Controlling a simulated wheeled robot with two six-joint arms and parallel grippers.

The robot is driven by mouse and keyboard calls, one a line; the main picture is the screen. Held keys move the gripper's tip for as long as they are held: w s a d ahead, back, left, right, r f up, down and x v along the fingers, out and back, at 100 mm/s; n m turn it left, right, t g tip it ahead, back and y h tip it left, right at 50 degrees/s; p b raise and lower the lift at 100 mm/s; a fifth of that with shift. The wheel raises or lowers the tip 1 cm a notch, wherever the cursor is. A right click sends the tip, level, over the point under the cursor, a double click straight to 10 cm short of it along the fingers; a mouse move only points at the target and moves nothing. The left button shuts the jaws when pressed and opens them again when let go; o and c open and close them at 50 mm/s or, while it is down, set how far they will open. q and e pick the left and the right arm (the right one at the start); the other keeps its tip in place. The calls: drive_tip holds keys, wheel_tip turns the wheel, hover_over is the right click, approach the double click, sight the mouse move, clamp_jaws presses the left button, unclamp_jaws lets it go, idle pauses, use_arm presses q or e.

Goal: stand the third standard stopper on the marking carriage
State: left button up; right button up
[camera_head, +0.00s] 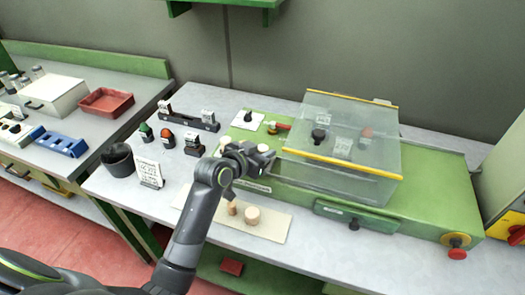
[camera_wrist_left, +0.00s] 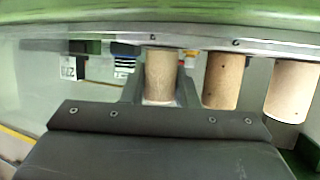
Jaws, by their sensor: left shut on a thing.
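My left gripper (camera_head: 250,157) is at the left end of the green marking machine (camera_head: 437,195) in the head view. In the left wrist view the gripper (camera_wrist_left: 160,92) is shut on a cork stopper (camera_wrist_left: 160,72) between its two fingers. Two more cork stoppers, a middle one (camera_wrist_left: 222,82) and a right one (camera_wrist_left: 292,90), are in a row beside it, along a metal strip with screws (camera_wrist_left: 240,42). The gripper hides most of this row in the head view. Whether the held stopper touches its support cannot be told. My right gripper is out of view.
A beige mat (camera_head: 275,226) in front holds a small cork (camera_head: 232,209) and a wide cork (camera_head: 252,215). A clear cover with yellow edges (camera_head: 345,125) stands right of the gripper. A card (camera_head: 149,173), a dark cup (camera_head: 117,160) and stamps (camera_head: 193,145) stand left.

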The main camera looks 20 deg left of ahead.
use_arm(q)
drive_tip(key=shift+f, duration=0.1)
drive_tip(key=shift+f, duration=0.15)
drive_tip(key=o, duration=0.7)
drive_tip(key=shift+c, duration=0.2)
drive_tip(key=shift+r, duration=0.35)
drive_tip(key=shift+s+a, duration=0.1)
drive_tip(key=shift+s, duration=0.1)
drive_tip(key=b+v, duration=0.1)
drive_tip(key=v, duration=1)
drive_tip(key=shift+s, duration=0.2)
